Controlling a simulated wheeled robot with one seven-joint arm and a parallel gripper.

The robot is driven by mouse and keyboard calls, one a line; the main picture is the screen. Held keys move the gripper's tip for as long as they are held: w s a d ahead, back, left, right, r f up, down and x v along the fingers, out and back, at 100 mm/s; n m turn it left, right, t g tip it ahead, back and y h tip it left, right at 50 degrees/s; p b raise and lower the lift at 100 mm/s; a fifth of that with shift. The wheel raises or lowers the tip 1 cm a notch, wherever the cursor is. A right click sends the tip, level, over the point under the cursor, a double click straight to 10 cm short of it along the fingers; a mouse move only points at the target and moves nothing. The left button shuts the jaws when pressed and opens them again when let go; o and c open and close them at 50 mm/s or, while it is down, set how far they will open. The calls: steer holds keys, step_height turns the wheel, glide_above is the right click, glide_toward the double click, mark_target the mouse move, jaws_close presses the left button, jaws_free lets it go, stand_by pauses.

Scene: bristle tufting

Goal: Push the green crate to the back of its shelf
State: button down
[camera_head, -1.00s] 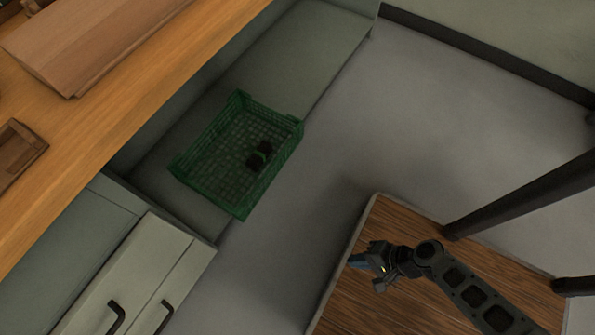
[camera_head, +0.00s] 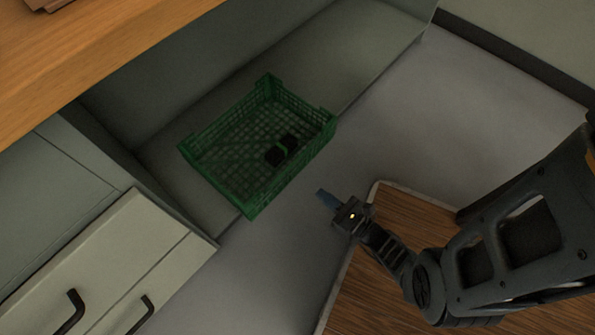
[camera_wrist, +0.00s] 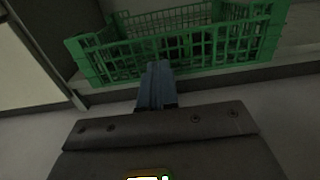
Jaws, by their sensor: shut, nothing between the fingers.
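The green crate (camera_head: 215,183) sits on a low grey shelf (camera_head: 345,75) under the wooden counter, with its front edge over the shelf's front edge. A dark object with a green band (camera_head: 281,150) lies inside it. My gripper (camera_head: 322,196) is shut and empty, in front of the crate's near right side and apart from it in the head view. In the wrist view the shut fingers (camera_wrist: 157,72) point at the slatted wall of the crate (camera_wrist: 225,45). Whether they touch it cannot be told there.
Pale drawers with dark handles (camera_head: 68,312) stand left of the shelf opening. A wood-topped surface (camera_head: 395,215) is beneath my arm at the right. The shelf is bare behind and to the right of the crate. Grey floor (camera_head: 400,130) is clear in front.

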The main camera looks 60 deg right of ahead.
mark_target(290, 170)
steer(key=b+x, duration=0.1)
steer(key=x, duration=0.9)
